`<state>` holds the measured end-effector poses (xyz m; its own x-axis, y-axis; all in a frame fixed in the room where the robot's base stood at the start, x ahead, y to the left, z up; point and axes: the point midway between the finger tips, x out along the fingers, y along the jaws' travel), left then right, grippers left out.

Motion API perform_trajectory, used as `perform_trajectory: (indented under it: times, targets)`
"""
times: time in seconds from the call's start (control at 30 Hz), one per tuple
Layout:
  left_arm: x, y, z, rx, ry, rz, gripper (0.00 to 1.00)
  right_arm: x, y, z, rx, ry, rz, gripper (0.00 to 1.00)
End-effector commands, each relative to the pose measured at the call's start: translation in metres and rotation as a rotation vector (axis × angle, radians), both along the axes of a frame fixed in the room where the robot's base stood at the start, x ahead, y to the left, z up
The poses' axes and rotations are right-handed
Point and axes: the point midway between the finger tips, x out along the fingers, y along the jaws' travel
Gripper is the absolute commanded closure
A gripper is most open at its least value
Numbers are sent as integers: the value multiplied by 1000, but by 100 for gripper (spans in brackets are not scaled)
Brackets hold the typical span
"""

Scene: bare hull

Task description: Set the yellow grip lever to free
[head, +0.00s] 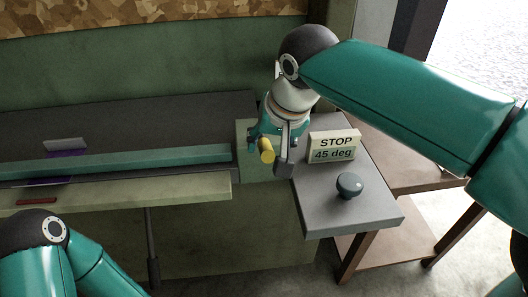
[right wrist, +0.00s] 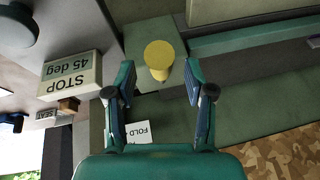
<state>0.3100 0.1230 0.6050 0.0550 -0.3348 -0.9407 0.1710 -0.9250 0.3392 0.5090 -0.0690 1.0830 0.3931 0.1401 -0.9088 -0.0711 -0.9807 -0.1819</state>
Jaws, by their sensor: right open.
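The yellow grip lever (head: 267,149) shows as a short yellow cylinder at the right end of the green bench hull in the head view. In the right wrist view the yellow grip (right wrist: 159,58) is seen nearly end-on, just ahead of and between the fingertips. My right gripper (right wrist: 158,82) is open, with one finger on each side of the grip's line; I see no clear contact. In the head view my right gripper (head: 270,140) hangs over the lever and partly hides it. My left gripper is out of view; only my left arm shows at lower left.
A "STOP 45 deg" sign (head: 334,147) and a dark round knob (head: 349,185) stand on a grey plate (head: 372,208) right of the lever. A long teal bar (head: 120,162) lies to the left. A "FOLD" label (right wrist: 138,131) shows in the wrist view.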

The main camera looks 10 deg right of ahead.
Motion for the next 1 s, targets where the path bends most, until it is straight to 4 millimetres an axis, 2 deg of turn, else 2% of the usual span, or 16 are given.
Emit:
perform_trajectory:
  times: [0.03, 0.2, 0.6, 0.9, 0.93, 1.0]
  targets:
    - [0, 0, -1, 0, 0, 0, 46, 3, 0, -9, -2, 3, 0, 46]
    - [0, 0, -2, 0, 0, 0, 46, 10, 3, -24, -1, 1, -1, 46]
    - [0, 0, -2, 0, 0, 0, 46, 13, 4, -30, -1, -1, -1, 46]
    - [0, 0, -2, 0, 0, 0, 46, 13, 4, -29, -1, 0, -1, 96]
    - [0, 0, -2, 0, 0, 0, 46, 13, 4, -29, -1, 0, -1, 100]
    - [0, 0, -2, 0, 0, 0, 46, 13, 4, -29, -1, 0, -1, 100]
